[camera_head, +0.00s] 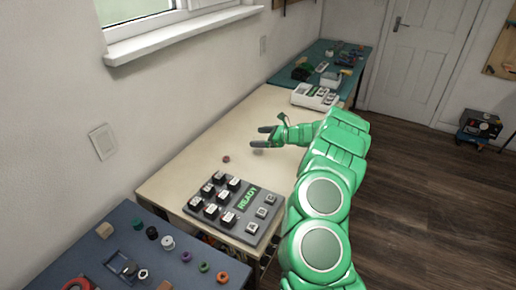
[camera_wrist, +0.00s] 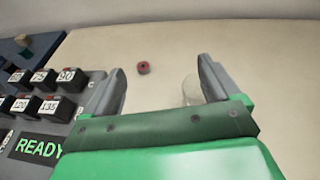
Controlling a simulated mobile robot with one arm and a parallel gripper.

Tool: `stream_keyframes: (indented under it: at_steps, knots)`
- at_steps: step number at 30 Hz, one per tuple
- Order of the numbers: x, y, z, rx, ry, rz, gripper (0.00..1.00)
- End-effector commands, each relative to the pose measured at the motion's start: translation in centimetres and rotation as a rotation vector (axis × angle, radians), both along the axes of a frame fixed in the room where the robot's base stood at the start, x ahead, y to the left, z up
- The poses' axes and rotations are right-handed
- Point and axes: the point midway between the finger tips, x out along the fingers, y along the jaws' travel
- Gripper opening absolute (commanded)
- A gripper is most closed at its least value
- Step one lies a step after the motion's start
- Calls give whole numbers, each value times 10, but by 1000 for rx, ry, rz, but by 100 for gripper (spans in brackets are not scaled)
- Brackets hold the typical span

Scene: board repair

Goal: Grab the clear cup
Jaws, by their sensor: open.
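The clear cup (camera_wrist: 190,89) shows in the wrist view as a faint see-through shape on the cream bench, just inside the right finger, which partly hides it. In the head view a small pale shape just under my fingers looks like the same cup (camera_head: 258,151). My gripper (camera_head: 262,136) is open, with its fingers spread over the bench. In the wrist view my gripper (camera_wrist: 162,65) has nothing clasped; the cup is nearer the right finger than the left. I cannot tell whether that finger touches it.
A small red round part (camera_head: 226,158) lies on the bench, ahead of my fingers in the wrist view (camera_wrist: 144,68). A grey panel with black keys and a READY display (camera_head: 232,205) stands at the near end. A white device (camera_head: 315,96) sits at the far end.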

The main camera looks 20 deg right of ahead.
Motion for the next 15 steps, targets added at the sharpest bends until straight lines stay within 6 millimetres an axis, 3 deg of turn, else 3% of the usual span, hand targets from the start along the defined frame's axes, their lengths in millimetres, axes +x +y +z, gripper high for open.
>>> stream_keyframes:
  at_steps: [3, 7, 11, 15]
  knots:
    - [6, -30, -23, 21, 25, -69, 90]
    - [9, -50, -39, 39, 43, -117, 90]
    - [10, -58, -45, 45, 50, -138, 90]
    - [17, -53, -49, 46, 51, -141, 90]
